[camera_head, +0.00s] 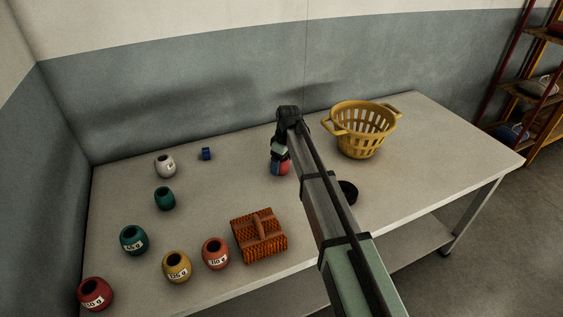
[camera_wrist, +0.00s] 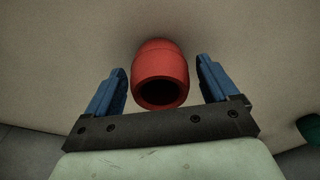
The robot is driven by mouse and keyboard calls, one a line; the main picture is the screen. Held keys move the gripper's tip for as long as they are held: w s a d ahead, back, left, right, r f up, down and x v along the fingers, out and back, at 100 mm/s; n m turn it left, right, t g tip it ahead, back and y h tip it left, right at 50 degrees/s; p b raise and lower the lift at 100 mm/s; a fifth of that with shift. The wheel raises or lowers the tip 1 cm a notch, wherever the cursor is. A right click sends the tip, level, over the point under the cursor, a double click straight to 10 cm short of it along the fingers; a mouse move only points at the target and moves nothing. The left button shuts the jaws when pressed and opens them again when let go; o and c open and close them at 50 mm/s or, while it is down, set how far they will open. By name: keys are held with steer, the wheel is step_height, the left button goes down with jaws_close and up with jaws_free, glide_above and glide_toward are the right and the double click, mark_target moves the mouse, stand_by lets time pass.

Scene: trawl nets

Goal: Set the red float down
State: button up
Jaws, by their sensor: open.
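The red float (camera_wrist: 160,65) is between the two blue fingers of my gripper (camera_wrist: 163,75) in the wrist view, with a gap on each side. My gripper is open and not touching the float there. In the head view the red float (camera_head: 284,168) is at the middle of the table, partly hidden by my gripper (camera_head: 280,170), which is low over the table. The float appears to stand on the table (camera_head: 210,190), though its base is hard to see.
A yellow basket (camera_head: 363,128) stands right of my gripper. A black round item (camera_head: 347,190) lies beside my arm. The table's middle left is clear.

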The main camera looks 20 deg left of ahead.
mark_target(285, 159)
step_height(285, 159, up, 12)
steer(key=d, duration=0.1)
steer(key=shift+s+d+r, duration=0.15)
steer(key=shift+d, duration=0.1)
stand_by(0.5)
